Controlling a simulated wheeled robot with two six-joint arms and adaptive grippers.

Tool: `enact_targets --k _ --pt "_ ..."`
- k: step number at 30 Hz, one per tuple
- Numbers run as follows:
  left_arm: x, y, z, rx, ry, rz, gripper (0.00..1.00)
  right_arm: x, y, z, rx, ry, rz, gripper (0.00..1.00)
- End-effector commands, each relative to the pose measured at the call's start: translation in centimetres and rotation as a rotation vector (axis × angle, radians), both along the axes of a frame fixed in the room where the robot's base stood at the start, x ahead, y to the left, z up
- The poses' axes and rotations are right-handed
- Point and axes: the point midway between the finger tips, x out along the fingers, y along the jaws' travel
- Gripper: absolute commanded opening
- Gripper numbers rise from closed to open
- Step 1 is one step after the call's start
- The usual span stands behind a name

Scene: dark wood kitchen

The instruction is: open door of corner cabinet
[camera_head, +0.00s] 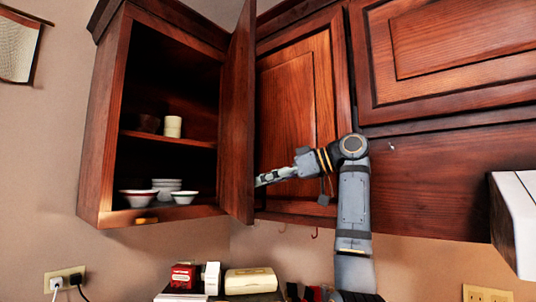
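The corner cabinet (100,140) hangs on the wall at left with its front open, so its inside shows. Its wooden door (237,120) is swung out at the right side of the opening and is seen nearly edge-on. My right gripper (262,181) is just right of the door's lower part, on its outer side, pointing left at it. Its tip is at or very near the door; whether they touch is unclear. The fingers are seen from the side as one thin shape, so their opening cannot be judged. My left gripper is not in view.
Inside the cabinet are bowls (183,197) below and cream cups (173,127) on the upper shelf. A closed cabinet door (290,110) lies right behind my gripper. A red box (184,276) and a cream container (250,281) stand below. A white-topped hood (520,215) is at right.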

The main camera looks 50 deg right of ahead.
Motion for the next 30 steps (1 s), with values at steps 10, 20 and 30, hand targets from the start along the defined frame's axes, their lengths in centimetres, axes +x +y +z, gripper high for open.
enact_targets --k 10,20,30 --pt "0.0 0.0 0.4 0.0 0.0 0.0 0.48 -0.5 0.5 1.1 -0.006 0.001 0.015 0.33" --pt "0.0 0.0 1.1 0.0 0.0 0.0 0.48 -1.4 -1.4 1.1 -0.007 0.002 0.014 0.33" --pt "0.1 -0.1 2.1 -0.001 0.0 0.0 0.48 -2.5 -4.0 1.0 -0.007 0.002 0.013 0.33"
